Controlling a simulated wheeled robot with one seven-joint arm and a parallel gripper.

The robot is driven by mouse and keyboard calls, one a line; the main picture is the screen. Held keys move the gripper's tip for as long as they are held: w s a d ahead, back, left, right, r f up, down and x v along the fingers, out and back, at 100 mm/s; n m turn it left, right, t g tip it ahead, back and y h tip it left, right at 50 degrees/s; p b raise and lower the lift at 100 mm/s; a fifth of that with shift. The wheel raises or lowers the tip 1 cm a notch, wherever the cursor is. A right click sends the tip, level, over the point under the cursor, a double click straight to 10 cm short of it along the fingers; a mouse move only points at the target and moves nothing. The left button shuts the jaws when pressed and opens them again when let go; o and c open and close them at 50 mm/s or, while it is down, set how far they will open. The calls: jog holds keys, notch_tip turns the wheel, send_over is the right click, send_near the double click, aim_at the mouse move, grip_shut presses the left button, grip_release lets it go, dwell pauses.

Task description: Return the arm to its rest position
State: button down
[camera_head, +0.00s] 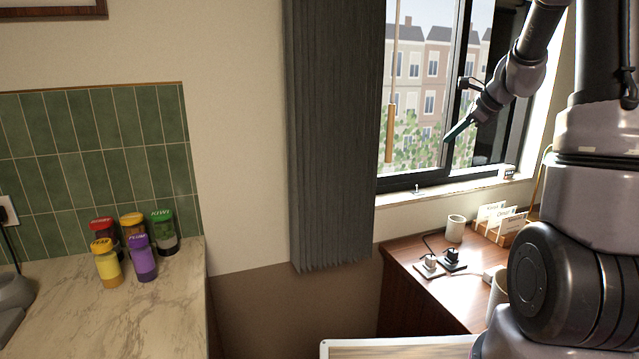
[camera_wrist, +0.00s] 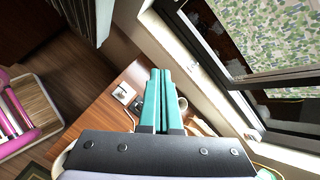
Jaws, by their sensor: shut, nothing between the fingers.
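My gripper (camera_head: 460,130) is raised in front of the window at the right of the head view, on my bent arm. Its fingers point down and to the left. In the wrist view the two teal fingers (camera_wrist: 160,76) lie side by side, shut and empty. They are apart from the wooden desk (camera_wrist: 98,118), which lies below them in that view. The fingertips touch nothing that I can see.
The window (camera_head: 430,90) and a grey curtain (camera_head: 330,130) are close to my arm. The desk (camera_head: 420,290) holds a cup (camera_head: 455,228), plugs and a card holder. Several lidded jars (camera_head: 142,258) stand on the marble counter (camera_head: 70,315) at left.

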jog(key=s+a+r+n, duration=0.3)
jog(key=s+a+n, duration=0.1)
jog(key=s, duration=0.3)
jog(key=s+a+r+n+g, duration=0.1)
jog(key=s+a+r+n, duration=0.35)
jog(key=s, duration=0.35)
jog(key=s+a+r+n, duration=0.2)
jog(key=s+a+n, duration=0.1)
jog(key=s+n, duration=0.3)
jog(key=s+n+h, duration=0.2)
jog(key=s+n, duration=0.2)
jog(key=s, duration=0.7)
jog(key=shift+a+f+n+t, duration=0.3)
jog(key=shift+a+n+t, duration=0.05)
jog(key=shift+a+t, duration=0.05)
jog(key=shift+w, duration=0.15)
